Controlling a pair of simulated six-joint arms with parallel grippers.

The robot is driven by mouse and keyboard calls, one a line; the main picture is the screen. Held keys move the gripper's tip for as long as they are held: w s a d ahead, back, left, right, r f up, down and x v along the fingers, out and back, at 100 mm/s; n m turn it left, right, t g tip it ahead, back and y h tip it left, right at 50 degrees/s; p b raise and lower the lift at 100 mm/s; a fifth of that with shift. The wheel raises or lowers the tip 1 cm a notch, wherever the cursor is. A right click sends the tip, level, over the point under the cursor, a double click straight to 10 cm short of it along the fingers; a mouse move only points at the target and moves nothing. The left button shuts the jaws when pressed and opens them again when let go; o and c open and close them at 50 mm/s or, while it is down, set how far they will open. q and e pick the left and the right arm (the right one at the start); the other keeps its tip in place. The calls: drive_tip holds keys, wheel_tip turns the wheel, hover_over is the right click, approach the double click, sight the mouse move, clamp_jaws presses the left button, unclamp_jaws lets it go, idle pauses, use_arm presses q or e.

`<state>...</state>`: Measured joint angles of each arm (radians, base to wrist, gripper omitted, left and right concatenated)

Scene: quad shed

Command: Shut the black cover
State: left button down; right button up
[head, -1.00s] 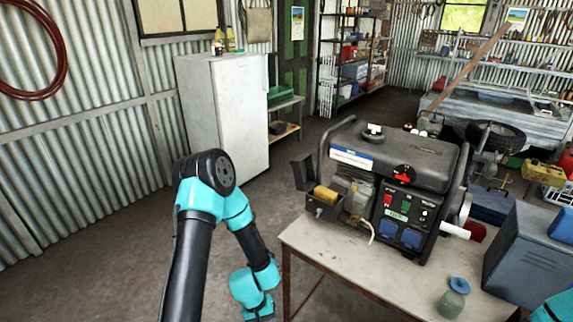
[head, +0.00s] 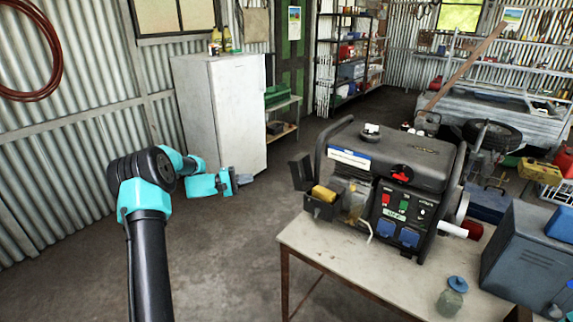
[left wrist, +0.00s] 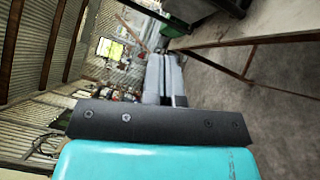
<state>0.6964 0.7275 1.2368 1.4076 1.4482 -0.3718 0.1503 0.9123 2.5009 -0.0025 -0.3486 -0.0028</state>
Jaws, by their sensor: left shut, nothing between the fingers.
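The black cover (head: 300,172) stands open at the left end of the generator (head: 395,180). It rises above a small dark box (head: 321,208) that has a yellow block (head: 324,194) in it. My left gripper (head: 246,179) is left of the cover, clear of it, in front of the white fridge. It is shut and empty. In the left wrist view its grey fingers (left wrist: 164,78) lie together, and I cannot make out the cover there. My right gripper is not in view.
The generator stands on a pale table (head: 300,234). A glass jar with a blue lid (head: 452,298) and a grey metal case (head: 530,255) are on the right. A white fridge (head: 224,110) stands behind my left arm. The floor between is clear.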

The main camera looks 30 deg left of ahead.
use_arm(q)
drive_tip(key=shift+m+h, duration=0.4)
drive_tip(key=shift+m, duration=0.1)
drive_tip(key=r, duration=0.1)
drive_tip(key=a+r, duration=0.1)
drive_tip(key=r, duration=0.1)
drive_tip(key=shift+w+a+r, duration=0.15)
drive_tip(key=shift+a+r, duration=0.1)
drive_tip(key=shift+r, duration=0.1)
drive_tip(key=shift+t, duration=0.3)
drive_tip(key=s+d+x, duration=0.2)
drive_tip(key=x, duration=1.1)
drive_tip(key=shift+s+r, duration=0.15)
drive_tip(key=shift+d+r+m, duration=0.1)
drive_tip(key=shift+r+m, duration=0.1)
drive_tip(key=shift+m, duration=0.1)
